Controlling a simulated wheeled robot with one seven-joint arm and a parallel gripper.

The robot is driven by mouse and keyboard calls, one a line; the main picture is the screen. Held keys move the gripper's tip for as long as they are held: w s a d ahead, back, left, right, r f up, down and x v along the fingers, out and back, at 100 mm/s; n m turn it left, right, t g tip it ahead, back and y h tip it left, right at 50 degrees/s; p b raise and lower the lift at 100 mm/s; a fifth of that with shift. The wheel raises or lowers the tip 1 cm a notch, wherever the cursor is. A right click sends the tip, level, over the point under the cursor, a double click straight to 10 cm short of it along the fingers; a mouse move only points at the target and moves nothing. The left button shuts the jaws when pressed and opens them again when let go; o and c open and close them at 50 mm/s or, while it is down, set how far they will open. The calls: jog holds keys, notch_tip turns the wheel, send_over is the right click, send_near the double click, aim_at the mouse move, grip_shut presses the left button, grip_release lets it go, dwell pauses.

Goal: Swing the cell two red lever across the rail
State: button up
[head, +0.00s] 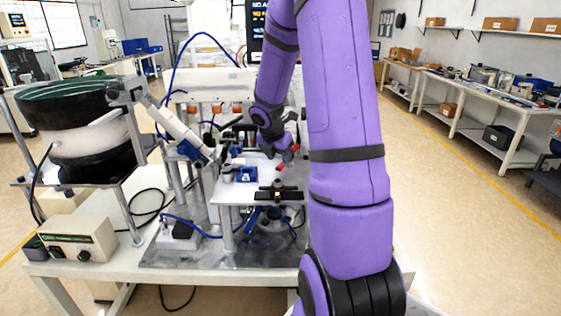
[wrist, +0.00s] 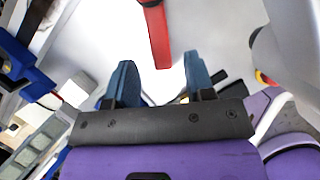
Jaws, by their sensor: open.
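The red lever (wrist: 157,35) comes down from the top of the wrist view as a flat red bar, its free end pointing at my gripper. My gripper (wrist: 158,72) is open, with its two blue fingers apart. In the picture the lever's end lies in the gap between the fingertips, and neither finger visibly touches it. Their depth relation cannot be told. In the head view the red lever (head: 288,156) shows over the white plate of the machine, beside my gripper (head: 276,153), which is small and partly hidden there. The rail is not clearly made out.
A bowl feeder (head: 75,125) stands at the left with its control box (head: 78,240) below. A white plate (head: 232,190) carries blue fixtures (head: 246,174). A black bracket (head: 278,195) sits at its front. In the wrist view a blue block (wrist: 38,85) is at left.

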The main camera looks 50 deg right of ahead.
jog(key=v, duration=0.7)
jog(key=shift+r, duration=0.35)
jog(key=shift+a, duration=0.1)
